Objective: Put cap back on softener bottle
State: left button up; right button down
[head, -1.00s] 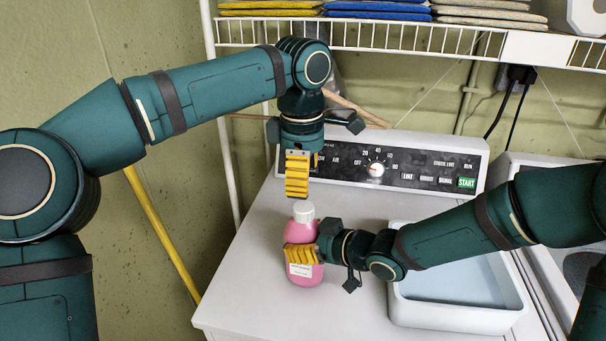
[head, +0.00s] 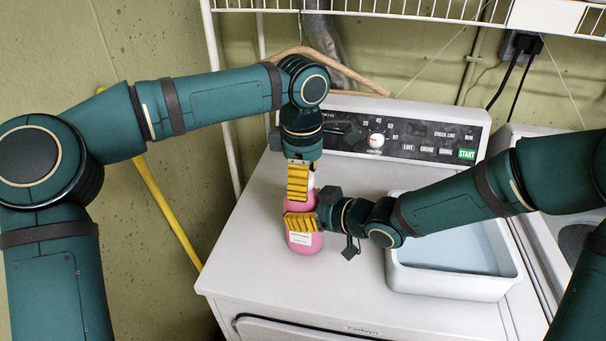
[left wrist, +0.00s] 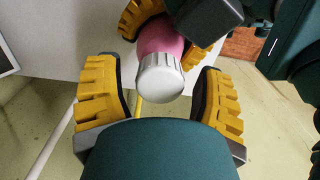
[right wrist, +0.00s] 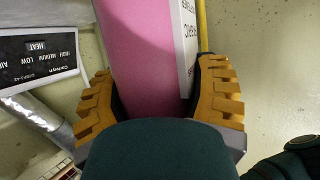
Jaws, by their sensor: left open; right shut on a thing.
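The pink softener bottle (head: 308,244) stands upright on the white dryer top, its white label facing front. My right gripper (head: 300,222) is shut around the bottle's upper body; the right wrist view shows the pink bottle (right wrist: 145,55) between both finger pads. The white ribbed cap (left wrist: 160,76) sits on the bottle's top in the left wrist view. I cannot tell how tightly it is seated. My left gripper (head: 299,192) points down from above and is open, one finger to each side of the cap, with gaps. In the head view its fingers mostly hide the cap.
A white basin (head: 455,288) with bluish contents stands on the dryer (head: 255,270) just right of the bottle, under my right forearm. The control panel (head: 405,138) rises behind. A wire shelf (head: 420,12) hangs above. The dryer's front left is clear.

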pick_arm(q)
grip_shut()
jog(key=shift+s+d+m, duration=0.15)
jog(key=shift+m, duration=1.05)
jog(key=m, duration=0.4)
jog(key=shift+m, duration=0.3)
jog(key=m, duration=0.6)
jog(key=shift+w+a, duration=0.2)
jog(key=shift+c, duration=0.5)
grip_release()
